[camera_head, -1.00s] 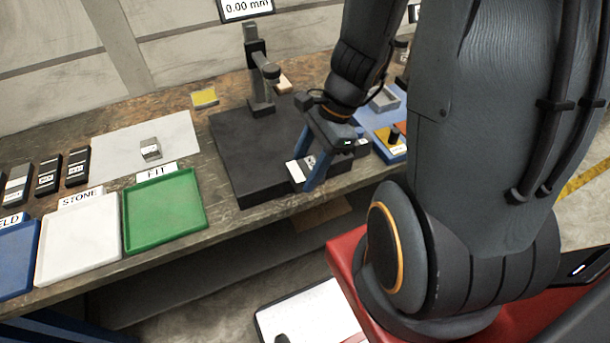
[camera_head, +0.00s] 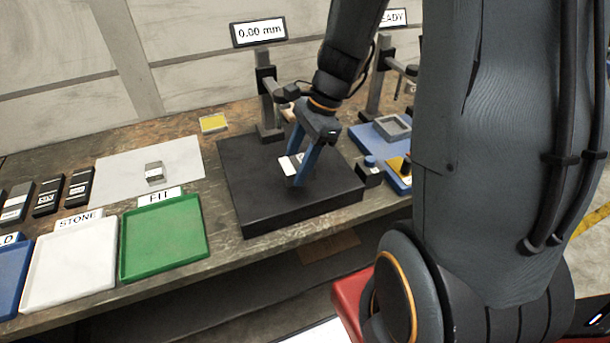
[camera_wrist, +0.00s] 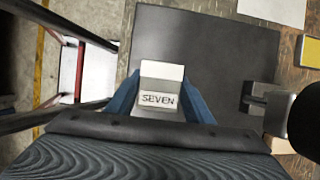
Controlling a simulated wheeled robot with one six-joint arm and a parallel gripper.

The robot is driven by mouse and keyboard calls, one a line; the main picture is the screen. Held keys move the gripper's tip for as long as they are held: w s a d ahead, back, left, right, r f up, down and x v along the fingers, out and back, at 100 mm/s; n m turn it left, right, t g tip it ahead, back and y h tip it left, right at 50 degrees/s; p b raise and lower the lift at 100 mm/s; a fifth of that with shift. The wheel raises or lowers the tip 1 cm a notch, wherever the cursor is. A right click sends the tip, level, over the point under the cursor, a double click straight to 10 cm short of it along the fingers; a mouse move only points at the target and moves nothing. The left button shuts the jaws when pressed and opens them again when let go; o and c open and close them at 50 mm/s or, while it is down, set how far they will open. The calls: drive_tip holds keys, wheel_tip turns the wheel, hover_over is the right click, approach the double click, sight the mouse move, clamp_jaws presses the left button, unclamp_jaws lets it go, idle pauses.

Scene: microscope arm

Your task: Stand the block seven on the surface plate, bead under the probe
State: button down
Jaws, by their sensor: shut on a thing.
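My gripper (camera_head: 299,166) is shut on block seven (camera_head: 286,163), over the middle of the black surface plate (camera_head: 285,204). In the wrist view, block seven (camera_wrist: 158,102) sits between the blue fingers with its SEVEN label showing and a pale face beyond. I cannot tell whether it touches the plate, and I make out no bead. The gauge stand (camera_head: 265,98) rises at the plate's back edge, behind my gripper. Its probe end is mostly hidden by my arm in the head view.
A display reading 0.00 mm (camera_head: 259,32) stands behind. Left are a pale sheet (camera_head: 120,165) with a small block (camera_head: 154,172), a green FIT tray (camera_head: 162,240), a white STONE tray (camera_head: 65,265) and dark blocks (camera_head: 48,197). A blue fixture (camera_head: 372,135) stands right of the plate.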

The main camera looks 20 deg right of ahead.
sight(290, 163)
drive_tip(key=w+p, duration=0.1)
drive_tip(key=w, duration=0.3)
drive_tip(key=shift+w, duration=0.25)
drive_tip(key=shift+f+p, duration=0.45)
drive_tip(key=shift+f, duration=1.25)
drive_tip(key=shift+f, duration=0.15)
drive_tip(key=c, duration=0.9)
unclamp_jaws()
